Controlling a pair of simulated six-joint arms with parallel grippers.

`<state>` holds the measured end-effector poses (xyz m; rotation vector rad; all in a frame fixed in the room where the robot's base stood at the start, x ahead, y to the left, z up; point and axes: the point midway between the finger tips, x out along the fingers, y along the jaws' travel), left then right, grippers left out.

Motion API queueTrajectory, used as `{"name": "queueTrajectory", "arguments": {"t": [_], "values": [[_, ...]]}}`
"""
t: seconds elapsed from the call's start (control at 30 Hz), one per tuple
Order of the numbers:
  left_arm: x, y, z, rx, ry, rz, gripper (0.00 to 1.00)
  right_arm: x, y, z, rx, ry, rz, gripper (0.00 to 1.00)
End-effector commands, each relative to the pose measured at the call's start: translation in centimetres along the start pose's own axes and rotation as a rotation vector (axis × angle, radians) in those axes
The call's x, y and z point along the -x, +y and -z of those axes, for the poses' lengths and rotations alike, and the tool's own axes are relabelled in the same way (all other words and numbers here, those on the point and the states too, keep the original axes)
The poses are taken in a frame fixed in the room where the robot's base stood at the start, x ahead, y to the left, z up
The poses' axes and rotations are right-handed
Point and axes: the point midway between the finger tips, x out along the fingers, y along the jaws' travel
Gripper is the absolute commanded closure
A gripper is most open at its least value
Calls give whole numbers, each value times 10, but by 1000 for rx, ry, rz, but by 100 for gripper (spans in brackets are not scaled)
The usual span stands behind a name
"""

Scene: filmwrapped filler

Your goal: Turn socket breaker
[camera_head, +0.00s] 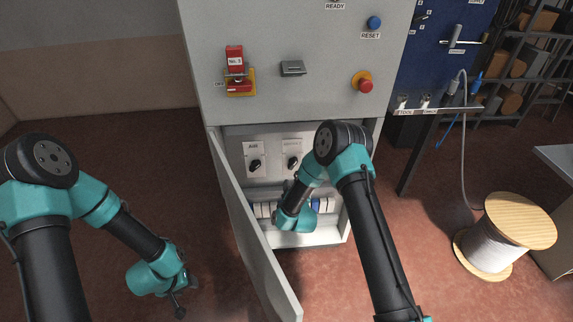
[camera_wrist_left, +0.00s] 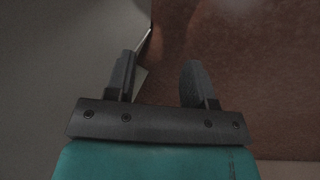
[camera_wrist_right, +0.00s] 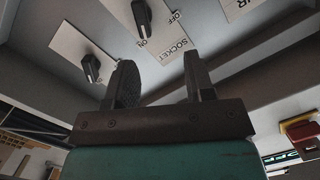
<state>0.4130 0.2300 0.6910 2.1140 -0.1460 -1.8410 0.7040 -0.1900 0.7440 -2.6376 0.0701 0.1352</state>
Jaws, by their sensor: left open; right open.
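The socket breaker is a black rotary knob (camera_wrist_right: 142,18) on a white plate labelled SOCKET, ON and OFF in the right wrist view. In the head view its knob (camera_head: 292,162) is the right one of two inside the open cabinet. My right gripper (camera_wrist_right: 160,70) is open and empty, pointing toward the SOCKET plate; the knob appears beyond the fingertips, nearer the left finger. The right fingers are hidden in the head view by my arm. My left gripper (camera_wrist_left: 158,75) is open and empty, low outside the cabinet at the left.
The grey cabinet door (camera_head: 245,225) hangs open between my arms. A red switch (camera_head: 238,70) and an emergency button (camera_head: 365,85) are above. A cable spool (camera_head: 518,220) stands right.

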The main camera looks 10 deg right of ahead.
Motion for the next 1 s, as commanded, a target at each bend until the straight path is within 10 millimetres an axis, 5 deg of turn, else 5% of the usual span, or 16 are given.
{"name": "queueTrajectory", "arguments": {"t": [0.1,0.23,0.67,1.0], "values": [[6,-2,-38,4,-59,-16,51,14,26,-4,-7,91,-35,51],[10,-2,-56,6,-85,-26,51,22,38,-4,-10,144,-51,51],[10,-2,-58,8,-88,-27,51,21,39,-3,-9,154,-51,51],[10,-2,-58,8,-87,-27,51,-15,41,3,-9,156,-51,51]]}}
